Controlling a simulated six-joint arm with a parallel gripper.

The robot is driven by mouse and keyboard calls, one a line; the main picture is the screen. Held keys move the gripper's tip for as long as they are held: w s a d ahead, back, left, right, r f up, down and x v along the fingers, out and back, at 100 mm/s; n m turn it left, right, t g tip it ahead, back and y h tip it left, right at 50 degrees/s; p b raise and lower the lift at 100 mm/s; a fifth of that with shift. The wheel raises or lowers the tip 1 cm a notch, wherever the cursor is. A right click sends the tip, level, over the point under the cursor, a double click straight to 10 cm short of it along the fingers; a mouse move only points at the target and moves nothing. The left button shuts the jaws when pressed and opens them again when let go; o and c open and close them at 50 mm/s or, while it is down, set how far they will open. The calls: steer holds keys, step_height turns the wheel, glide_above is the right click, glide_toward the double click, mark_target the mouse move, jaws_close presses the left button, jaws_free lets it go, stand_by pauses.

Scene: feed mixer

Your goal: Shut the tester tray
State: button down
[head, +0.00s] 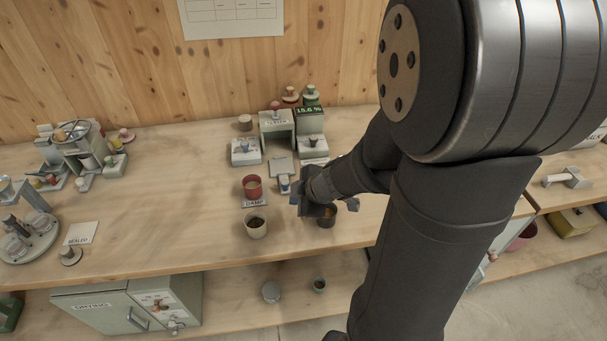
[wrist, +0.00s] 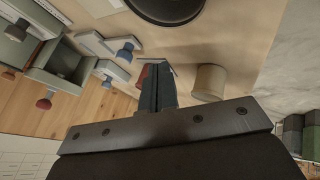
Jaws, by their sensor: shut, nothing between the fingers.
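The tester (head: 277,126) is a pale grey unit with a red knob on top, near the back of the bench. Its flat tray (head: 281,167) sticks out toward the front, with a blue knob (head: 284,185) at its front end. The tray (wrist: 93,42) and blue knob (wrist: 125,52) also show in the wrist view, left of my fingers. My gripper (head: 300,202) is shut and empty, just right of and in front of the knob in the head view. In the wrist view my gripper (wrist: 158,85) appears apart from the knob.
A red cup (head: 252,186), a beige cup (head: 256,225) and another cup (head: 327,214) stand close around my gripper. A small box (head: 245,152) and a display unit (head: 310,122) flank the tester. The bench's left middle is clear.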

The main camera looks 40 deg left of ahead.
steer(key=x, duration=0.3)
steer(key=shift+w+a, duration=0.95)
steer(key=shift+w, duration=0.05)
steer(key=shift+w+a, duration=0.4)
steer(key=shift+r, duration=0.1)
glide_toward(278, 165)
steer(key=x, duration=0.4)
steer(key=shift+s, duration=0.2)
steer(key=shift+w+a, duration=0.1)
steer(key=shift+a, duration=0.05)
